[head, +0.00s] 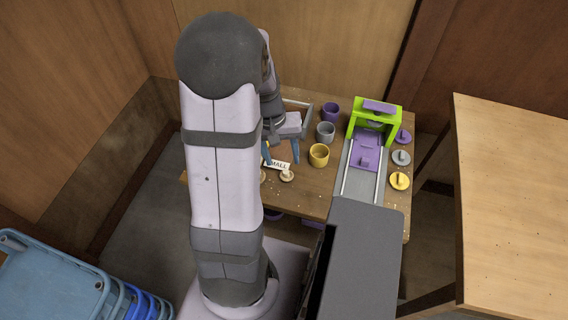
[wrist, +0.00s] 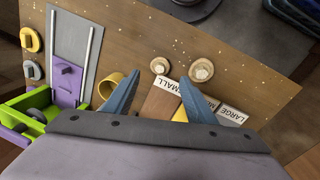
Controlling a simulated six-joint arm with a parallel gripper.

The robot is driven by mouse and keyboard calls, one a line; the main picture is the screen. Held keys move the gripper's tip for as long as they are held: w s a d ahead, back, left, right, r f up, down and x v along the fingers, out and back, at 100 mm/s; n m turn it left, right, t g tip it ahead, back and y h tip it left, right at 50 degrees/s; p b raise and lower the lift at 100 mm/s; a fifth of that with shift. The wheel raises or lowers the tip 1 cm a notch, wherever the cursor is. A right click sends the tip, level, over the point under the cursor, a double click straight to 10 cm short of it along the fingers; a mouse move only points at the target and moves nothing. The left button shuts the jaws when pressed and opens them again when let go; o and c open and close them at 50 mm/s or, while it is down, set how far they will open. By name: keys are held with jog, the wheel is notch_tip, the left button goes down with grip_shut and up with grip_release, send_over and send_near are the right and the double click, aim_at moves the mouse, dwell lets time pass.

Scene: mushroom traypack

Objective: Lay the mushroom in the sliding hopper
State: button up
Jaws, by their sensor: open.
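Two pale mushrooms lie on the wooden table. The larger mushroom (head: 287,175) shows in the wrist view (wrist: 201,70) just beyond the right fingertip. The smaller mushroom (wrist: 160,66) lies to its left and is partly hidden by my arm in the head view (head: 262,176). My gripper (wrist: 160,80) has its blue fingers spread and empty, short of both mushrooms; it also shows in the head view (head: 281,158). The purple sliding hopper (head: 367,150) sits on two rails by a green frame (head: 391,122). It shows at the left of the wrist view (wrist: 66,80), apart from my gripper.
Purple (head: 330,112), grey (head: 325,132) and yellow (head: 319,155) cups stand between my gripper and the hopper. Colored lidlike discs lie right of the rails. A sorting tray (head: 307,120) with size labels (wrist: 172,86) lies under my gripper. Table beyond the mushrooms is clear.

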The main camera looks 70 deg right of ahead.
jog(key=shift+w+a+r, duration=0.1)
jog(key=shift+w+r, duration=0.05)
jog(key=shift+r, duration=1)
jog(key=shift+w+r, duration=0.15)
jog(key=shift+r, duration=1)
jog(key=w+a+n+t, duration=0.1)
jog(key=w+a+n, duration=0.6)
jog(key=w+a, duration=0.9)
jog(key=w+a+n, duration=0.2)
jog(key=a+n, duration=0.5)
jog(key=a, duration=1.1)
jog(key=shift+w+a+n+t, duration=0.15)
jog(key=shift+a+n+t, duration=0.1)
jog(key=shift+n+t, duration=0.05)
jog(key=shift+a+f, duration=0.1)
jog(key=shift+a, duration=0.3)
jog(key=shift+c, duration=0.4)
jog(key=c, duration=0.3)
